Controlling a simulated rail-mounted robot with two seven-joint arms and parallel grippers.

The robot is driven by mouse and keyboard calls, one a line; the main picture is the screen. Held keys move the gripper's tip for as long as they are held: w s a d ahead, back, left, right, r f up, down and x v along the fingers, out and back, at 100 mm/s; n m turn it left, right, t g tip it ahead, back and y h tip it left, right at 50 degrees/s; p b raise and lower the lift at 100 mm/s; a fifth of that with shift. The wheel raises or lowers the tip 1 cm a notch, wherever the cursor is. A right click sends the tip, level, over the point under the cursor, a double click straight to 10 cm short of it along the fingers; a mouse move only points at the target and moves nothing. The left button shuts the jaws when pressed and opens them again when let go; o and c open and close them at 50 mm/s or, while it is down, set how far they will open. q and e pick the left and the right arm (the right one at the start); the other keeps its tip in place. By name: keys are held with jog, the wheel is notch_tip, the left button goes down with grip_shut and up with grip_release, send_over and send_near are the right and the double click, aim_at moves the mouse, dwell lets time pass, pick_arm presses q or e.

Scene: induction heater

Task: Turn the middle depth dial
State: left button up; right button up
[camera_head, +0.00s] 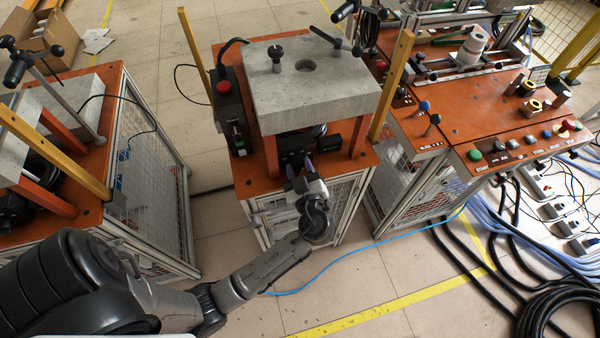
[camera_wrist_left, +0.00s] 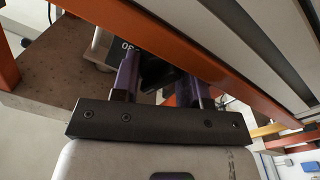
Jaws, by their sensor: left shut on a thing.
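The middle station has a grey block (camera_head: 310,85) on an orange frame, with a black device (camera_head: 295,142) under it. My left gripper (camera_head: 299,168) reaches in below the block from the front, its purple fingertips at the device. In the left wrist view the gripper (camera_wrist_left: 160,88) has its two purple fingers around a dark part (camera_wrist_left: 155,74), which I take to be the depth dial. The fingers hide most of it, so its turn angle cannot be read. A black housing with white marks (camera_wrist_left: 118,48) shows beside the left finger. My right gripper is not in view.
Orange legs (camera_head: 358,138) flank the space under the block. A red button box (camera_head: 224,92) stands on the left of the station. Other orange-topped stations stand left and right (camera_head: 480,115). A blue cable (camera_head: 340,262) and black hoses (camera_head: 545,300) lie on the floor.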

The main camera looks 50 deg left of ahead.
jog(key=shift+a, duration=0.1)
pick_arm(q)
jog(key=o, duration=0.9)
jog(key=shift+d, duration=0.1)
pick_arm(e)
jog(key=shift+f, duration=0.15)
